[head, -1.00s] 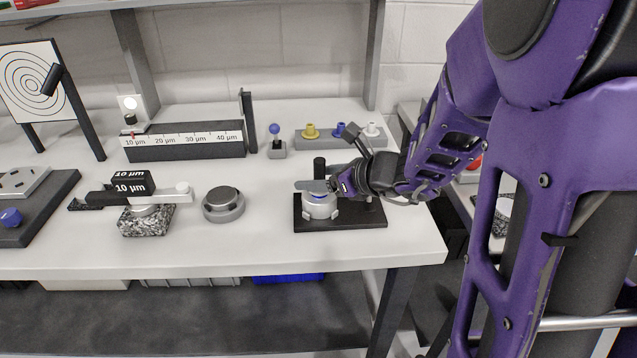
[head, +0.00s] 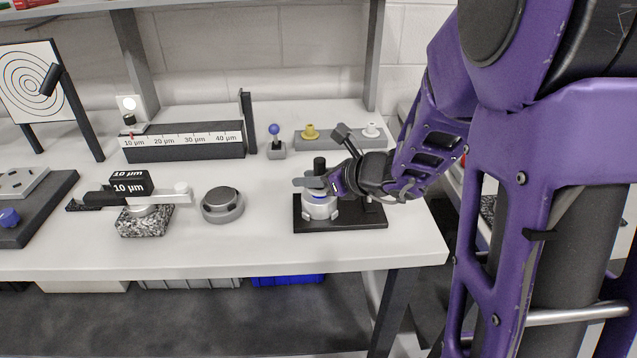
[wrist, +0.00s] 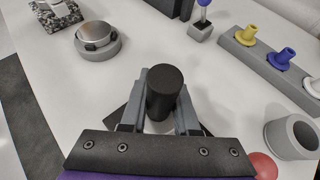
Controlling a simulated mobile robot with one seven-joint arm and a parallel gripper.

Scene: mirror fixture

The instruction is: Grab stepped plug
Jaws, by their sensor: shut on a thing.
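A black cylinder (head: 319,163), seemingly the stepped plug, stands upright between the fingers of my gripper (head: 314,183). In the wrist view the cylinder (wrist: 163,90) rises between the two grey fingers of my gripper (wrist: 163,108), which is shut on it. The silver round fixture (head: 319,208) is directly below, on a black base plate (head: 345,222). A little blue shows at the top of the fixture. My fingers hide the lower part of the cylinder, so I cannot tell whether it still sits in the fixture.
A grey rack behind holds a yellow plug (head: 310,132), a white plug (head: 371,130) and a blue plug (wrist: 282,57). A blue-knobbed stand (head: 275,140) is beside it. A round metal dial (head: 222,203) sits to the left. A grey cup (wrist: 292,137) shows in the wrist view.

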